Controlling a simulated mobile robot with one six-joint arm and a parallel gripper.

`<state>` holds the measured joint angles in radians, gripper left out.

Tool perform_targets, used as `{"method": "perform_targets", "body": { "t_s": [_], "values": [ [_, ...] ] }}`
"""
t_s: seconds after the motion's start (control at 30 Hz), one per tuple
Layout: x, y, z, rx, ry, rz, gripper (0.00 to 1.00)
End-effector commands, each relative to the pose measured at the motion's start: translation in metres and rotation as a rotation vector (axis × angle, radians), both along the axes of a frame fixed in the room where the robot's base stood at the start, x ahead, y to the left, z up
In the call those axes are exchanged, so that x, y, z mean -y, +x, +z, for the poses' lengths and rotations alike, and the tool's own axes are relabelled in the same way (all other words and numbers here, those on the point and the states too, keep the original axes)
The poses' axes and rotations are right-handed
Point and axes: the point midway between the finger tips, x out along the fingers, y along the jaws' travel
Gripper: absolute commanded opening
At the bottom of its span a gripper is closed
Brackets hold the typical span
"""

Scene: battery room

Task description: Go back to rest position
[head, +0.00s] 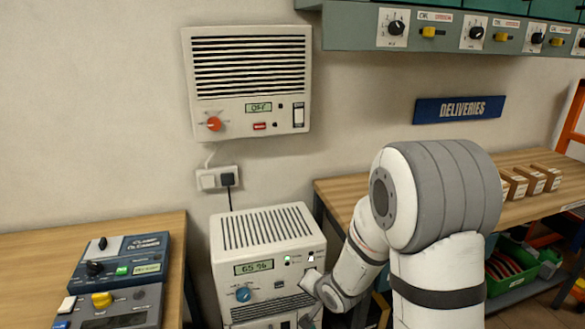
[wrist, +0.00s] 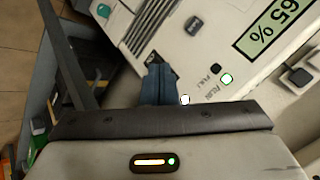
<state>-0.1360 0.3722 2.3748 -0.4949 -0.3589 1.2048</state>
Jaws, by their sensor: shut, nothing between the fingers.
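My gripper (wrist: 158,82) is shut and empty in the wrist view. Its dark blue-grey fingers point at the front panel of a white floor unit, which fills the upper right there. In the head view, my gripper (head: 312,284) is low at the right side of the white floor unit (head: 262,228), with my arm reaching down from the right. The unit shows a "65 %" display (head: 254,267), a blue knob (head: 243,294) and a lit green light (head: 287,259). I cannot tell whether the fingertips touch the panel.
A wall unit (head: 250,75) reading "OFF" hangs above. A left bench (head: 25,255) carries a blue control box (head: 122,262). A right bench (head: 335,190) holds small cartons (head: 535,180). A grey-green shelf with knobs (head: 350,30) overhangs the upper right.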

Motion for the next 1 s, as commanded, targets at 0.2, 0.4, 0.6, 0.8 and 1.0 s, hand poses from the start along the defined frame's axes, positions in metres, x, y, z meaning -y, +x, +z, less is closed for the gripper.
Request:
{"method": "perform_targets", "body": {
  "t_s": [0.2,0.4,0.6,0.8,1.0],
  "values": [
    [0.061,-0.040,0.089,-0.052,-0.288,0.037,0.00],
    [0.095,-0.106,0.151,-0.179,-0.451,0.136,0.00],
    [0.106,-0.181,0.197,-0.299,-0.507,0.298,0.00],
    [0.102,-0.228,0.217,-0.359,-0.506,0.428,0.00],
    [0.101,-0.238,0.219,-0.372,-0.504,0.462,0.00]
  ]
}}
